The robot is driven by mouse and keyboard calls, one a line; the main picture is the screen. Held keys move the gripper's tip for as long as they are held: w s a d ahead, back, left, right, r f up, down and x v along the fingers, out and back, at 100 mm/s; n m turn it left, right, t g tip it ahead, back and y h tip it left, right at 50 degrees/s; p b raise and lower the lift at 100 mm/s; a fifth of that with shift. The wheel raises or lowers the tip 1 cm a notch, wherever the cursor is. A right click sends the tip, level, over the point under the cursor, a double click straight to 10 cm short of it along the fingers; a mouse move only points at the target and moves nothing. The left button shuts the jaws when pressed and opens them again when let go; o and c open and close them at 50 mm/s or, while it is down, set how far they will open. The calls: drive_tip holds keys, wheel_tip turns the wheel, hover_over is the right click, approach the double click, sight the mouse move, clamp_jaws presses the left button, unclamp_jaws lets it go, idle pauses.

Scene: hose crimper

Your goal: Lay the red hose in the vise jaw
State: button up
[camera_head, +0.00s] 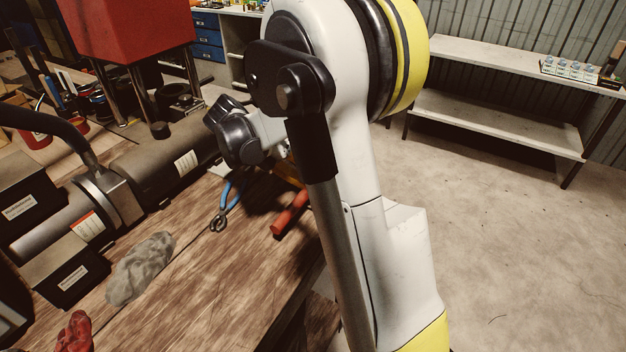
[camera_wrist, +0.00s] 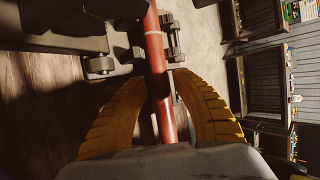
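The red hose (camera_head: 290,215) shows low beside my arm in the head view, near the bench edge. In the wrist view the hose (camera_wrist: 157,60) runs from the top down between the two yellow fingers of my gripper (camera_wrist: 161,80). The fingertips are close to its sides; I cannot tell whether they touch it. A grey metal fixture (camera_wrist: 125,42), perhaps the vise, lies under or beside the upper part of the hose. I cannot make out whether the hose rests in a jaw. In the head view my arm hides the gripper and this fixture.
The wooden bench (camera_head: 190,300) carries blue-handled pliers (camera_head: 226,205), a grey rag (camera_head: 141,268), a red glove (camera_head: 75,332) and dark machine cylinders (camera_head: 160,165). A red machine (camera_head: 130,25) on metal legs stands behind. Open floor and a shelf (camera_head: 500,120) are at the right.

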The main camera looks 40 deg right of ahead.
drive_tip(key=shift+a, duration=0.1)
drive_tip(key=v, duration=1.2)
drive_tip(key=s+a+f+m+t+y, duration=0.2)
drive_tip(key=s+a+m+t, duration=0.4)
drive_tip(key=m, duration=0.5)
drive_tip(key=s+a+f+m+t+y, duration=0.1)
drive_tip(key=s+a+m+t+y, duration=0.4)
drive_tip(key=s+a+m, duration=0.3)
drive_tip(key=a+m+t, duration=0.1)
drive_tip(key=m, duration=0.3)
drive_tip(key=shift+f+m+t, duration=0.3)
drive_tip(key=shift+f+t, duration=0.05)
drive_tip(key=shift+t, duration=0.05)
drive_tip(key=shift+s, duration=0.1)
